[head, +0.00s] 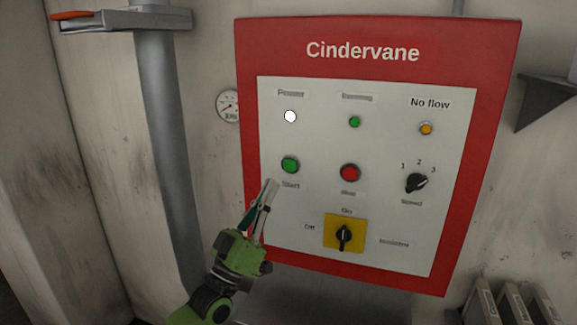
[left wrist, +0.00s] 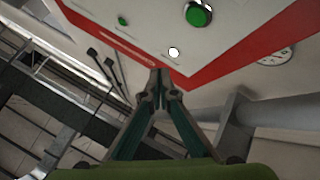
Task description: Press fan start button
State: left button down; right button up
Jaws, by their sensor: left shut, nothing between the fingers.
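In the left wrist view the closed fingertips (left wrist: 158,76) appear clear of the button. The exact gap to the panel cannot be told. My right gripper is not in view.
A red button (head: 350,173) sits right of the start button. A lit white lamp (head: 290,116) is above it. A black switch on a yellow plate (head: 344,233) and a speed knob (head: 416,183) are lower right. A vertical pipe (head: 165,150) and gauge (head: 228,106) stand left.

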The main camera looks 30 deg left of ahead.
aim_at(291, 160)
pick_arm(q)
jog(key=shift+w+h, duration=0.1)
jog(key=shift+h, duration=0.2)
jog(key=shift+w+a+b, duration=0.35)
jog(key=shift+w+b, duration=0.4)
jog(key=shift+w, duration=0.65)
jog(key=shift+w+a+b, duration=0.3)
jog(key=shift+w+b, duration=0.45)
jog(key=shift+w, duration=0.65)
jog(key=shift+w+a+b, duration=0.35)
jog(key=shift+w+b, duration=0.4)
jog(key=shift+w, duration=0.65)
jog(key=shift+w+f, duration=0.1)
jog(key=shift+w+a, duration=0.1)
jog(key=shift+w, duration=0.25)
jog(key=shift+w+a+b, duration=0.15)
jog(key=shift+w+b, duration=0.25)
jog(key=shift+b, duration=0.2)
jog(key=shift+s, duration=0.2)
jog(key=shift+s+d+p, duration=0.25)
jog(key=shift+s+p, duration=0.25)
jog(key=shift+s, duration=0.15)
